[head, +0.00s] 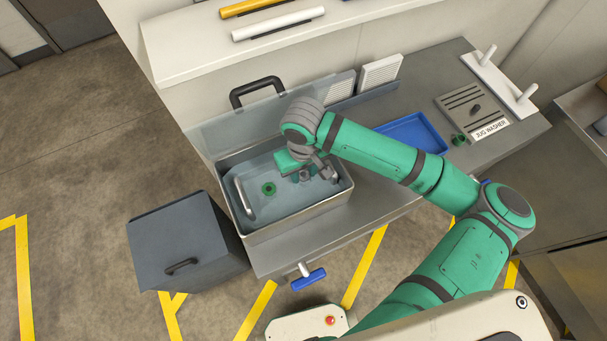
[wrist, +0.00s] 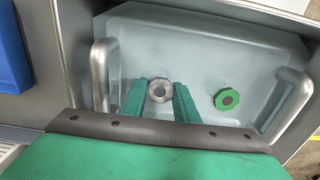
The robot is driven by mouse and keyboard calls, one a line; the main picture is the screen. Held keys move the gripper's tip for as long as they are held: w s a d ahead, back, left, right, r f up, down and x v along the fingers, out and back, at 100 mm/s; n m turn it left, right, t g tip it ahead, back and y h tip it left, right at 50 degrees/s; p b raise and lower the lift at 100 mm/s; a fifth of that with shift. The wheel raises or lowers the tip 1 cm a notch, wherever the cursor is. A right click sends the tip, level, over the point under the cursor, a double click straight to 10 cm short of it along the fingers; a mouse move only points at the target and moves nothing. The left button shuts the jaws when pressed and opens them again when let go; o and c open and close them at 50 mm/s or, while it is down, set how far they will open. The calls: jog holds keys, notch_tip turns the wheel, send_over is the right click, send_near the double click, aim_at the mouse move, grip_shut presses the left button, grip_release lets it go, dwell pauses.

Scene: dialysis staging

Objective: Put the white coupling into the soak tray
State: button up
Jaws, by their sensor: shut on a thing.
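The soak tray (head: 288,208) is a pale blue-grey basin with two metal bar handles, set in a steel sink in the counter. In the wrist view the tray (wrist: 215,55) fills the middle of the picture. My gripper (wrist: 160,97) is over the tray, its green fingers shut on the white coupling (wrist: 160,90), which looks light grey with a ribbed rim and a darker centre. In the head view my gripper (head: 304,174) is inside the tray's outline, and the coupling is hard to make out there. I cannot tell whether the coupling touches the tray floor.
A green coupling (head: 268,188) lies in the tray, beside my gripper; it also shows in the wrist view (wrist: 227,99). A raised lid with a dark handle (head: 258,86) stands behind. A blue tray (head: 418,133) lies right. A dark bin (head: 182,238) stands left.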

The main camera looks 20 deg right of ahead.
aim_at(304, 175)
jog(key=shift+f, duration=0.1)
jog(key=o, duration=1.1)
notch_tip(304, 175, up, 11)
jog(key=shift+r, duration=0.65)
jog(key=shift+s, duration=0.1)
